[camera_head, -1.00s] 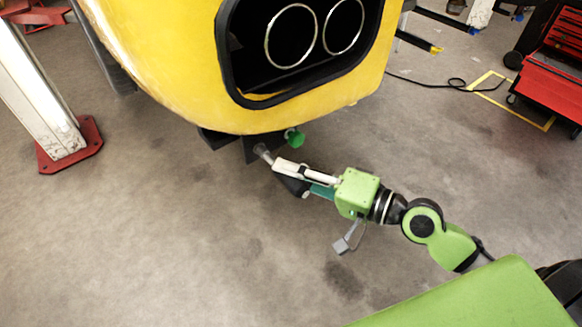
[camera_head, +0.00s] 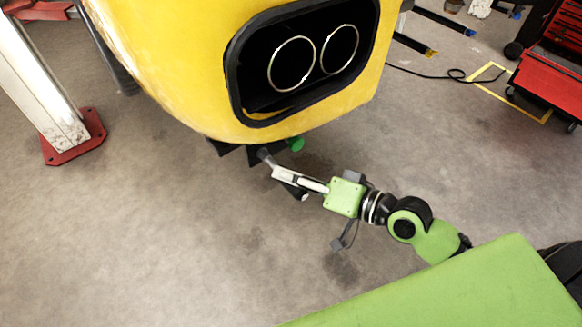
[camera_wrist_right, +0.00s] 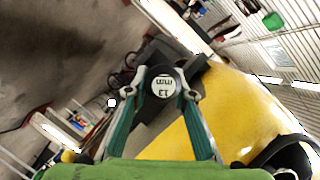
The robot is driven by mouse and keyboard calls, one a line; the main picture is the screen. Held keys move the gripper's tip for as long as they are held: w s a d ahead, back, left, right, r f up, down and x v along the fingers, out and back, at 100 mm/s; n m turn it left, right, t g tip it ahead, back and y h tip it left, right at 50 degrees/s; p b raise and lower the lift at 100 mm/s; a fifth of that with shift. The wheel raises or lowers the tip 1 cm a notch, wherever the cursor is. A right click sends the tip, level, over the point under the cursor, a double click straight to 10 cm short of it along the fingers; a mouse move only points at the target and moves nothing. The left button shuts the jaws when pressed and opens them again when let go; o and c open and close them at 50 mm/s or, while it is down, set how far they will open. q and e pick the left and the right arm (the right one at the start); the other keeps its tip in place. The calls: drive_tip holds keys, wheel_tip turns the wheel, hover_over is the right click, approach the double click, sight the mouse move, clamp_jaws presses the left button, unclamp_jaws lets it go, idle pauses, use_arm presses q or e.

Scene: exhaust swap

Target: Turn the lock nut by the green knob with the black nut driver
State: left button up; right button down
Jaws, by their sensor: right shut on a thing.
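The green knob (camera_head: 296,144) sits under the yellow car's rear bumper, below the twin exhaust tips. My right gripper (camera_head: 278,173) is just left of and below the knob. It is shut on the black nut driver (camera_wrist_right: 162,84), whose round end marked "13 mm" shows between the teal-backed fingers in the right wrist view. In the head view the driver's grey shaft (camera_head: 265,156) points up and left to the dark bracket (camera_head: 252,157) under the bumper. The lock nut is hidden, so I cannot tell whether the driver is seated on it. My left gripper is out of view.
The yellow bumper (camera_head: 200,85) hangs close above the gripper. A white lift post (camera_head: 42,90) with a red foot stands at the left. A red tool cart (camera_head: 545,85) is at the right. The grey floor below is clear.

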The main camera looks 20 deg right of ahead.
drive_tip(key=shift+r+p, duration=0.25)
drive_tip(key=shift+p, duration=0.1)
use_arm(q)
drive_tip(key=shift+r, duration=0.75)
use_arm(e)
drive_tip(key=shift+n, duration=0.3)
drive_tip(key=shift+f, duration=0.1)
